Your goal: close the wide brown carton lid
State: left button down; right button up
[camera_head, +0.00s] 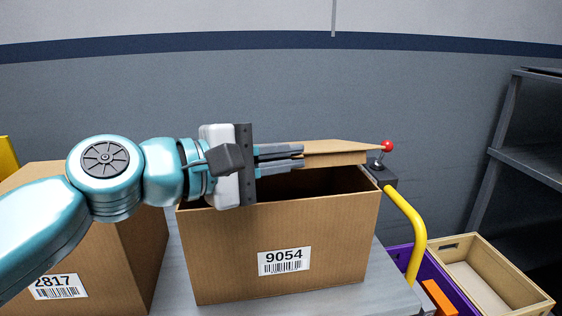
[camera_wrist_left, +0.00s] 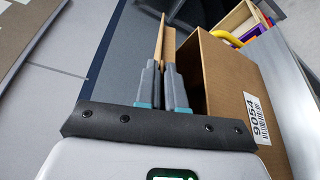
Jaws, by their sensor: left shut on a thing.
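The wide brown carton (camera_head: 225,254) with label 9054 stands on a grey surface in the middle of the head view. Its brown lid (camera_head: 335,153) is raised, and a dark gap shows between it and the carton's front rim. My left gripper (camera_head: 300,157) is shut on the lid's left edge, above the carton opening. In the left wrist view the gripper's fingers (camera_wrist_left: 165,75) pinch the lid (camera_wrist_left: 160,42), seen edge-on, with the carton (camera_wrist_left: 224,88) to the right. The lid's hinge side is hidden. My right gripper is not in view.
Another brown carton (camera_head: 140,245) with label 2817 stands at left, partly behind my left arm. A red-knobbed lever (camera_head: 387,146) and a yellow rail (camera_head: 408,225) stand right of the wide carton. A wooden tray (camera_head: 485,275), purple bin (camera_head: 402,257) and dark shelf (camera_head: 530,160) are farther right.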

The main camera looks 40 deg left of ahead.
pick_arm(q)
jog(key=f+b, duration=0.1)
jog(key=f+m+b, duration=0.1)
jog(key=f+b, duration=0.1)
jog(key=d+f+m+t+b, duration=0.1)
jog(key=b, duration=0.1)
jog(key=shift+s+f, duration=0.3)
jog(key=shift+s, duration=0.05)
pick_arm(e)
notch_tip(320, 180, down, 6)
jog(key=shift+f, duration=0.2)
pick_arm(q)
jog(key=c, duration=1.3)
grip_release()
jog(key=shift+a, duration=0.1)
jog(key=shift+s, duration=0.1)
